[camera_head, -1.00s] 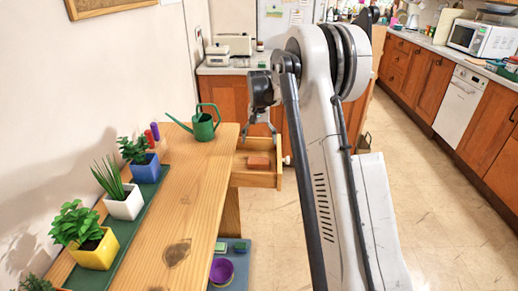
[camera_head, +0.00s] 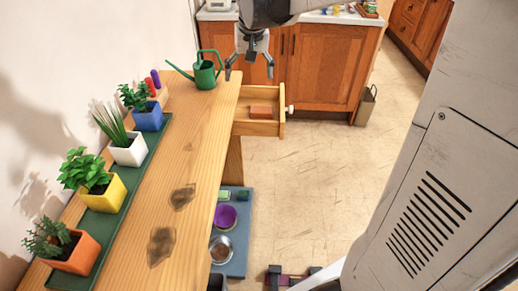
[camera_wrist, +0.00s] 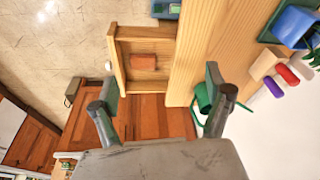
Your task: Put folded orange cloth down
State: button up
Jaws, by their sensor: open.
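The folded orange cloth (camera_head: 261,111) lies in the open wooden drawer (camera_head: 256,128) at the far end of the wooden table. In the wrist view the cloth (camera_wrist: 143,62) lies flat in the drawer (camera_wrist: 121,76), away from its walls on most sides. My gripper (camera_head: 249,72) is above and a little beyond the drawer, near the table's far right corner. In the wrist view my gripper's fingers (camera_wrist: 158,93) are spread wide with nothing between them, and the cloth shows past their tips.
A green watering can (camera_head: 205,75) stands at the table's far end, close to my gripper. Potted plants line a green strip (camera_head: 102,226) on the table's left side. Wooden cabinets (camera_head: 325,65) stand behind; the floor right of the drawer is clear.

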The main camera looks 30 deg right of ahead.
jog(key=s+a+f+n+t, duration=0.1)
jog(key=s+a, duration=0.2)
jog(key=s, duration=0.5)
jog(key=s+a+f+n+t, duration=0.1)
jog(key=s+a, duration=0.2)
jog(key=s, duration=0.5)
jog(key=s+a+f+n+t, duration=0.1)
jog(key=s+a+t, duration=0.1)
jog(key=s, duration=0.7)
jog(key=shift+a+f, duration=0.3)
jog(key=shift+a, duration=0.55)
jog(key=shift+s, duration=0.1)
jog(key=shift+c, duration=0.4)
jog(key=c, duration=0.3)
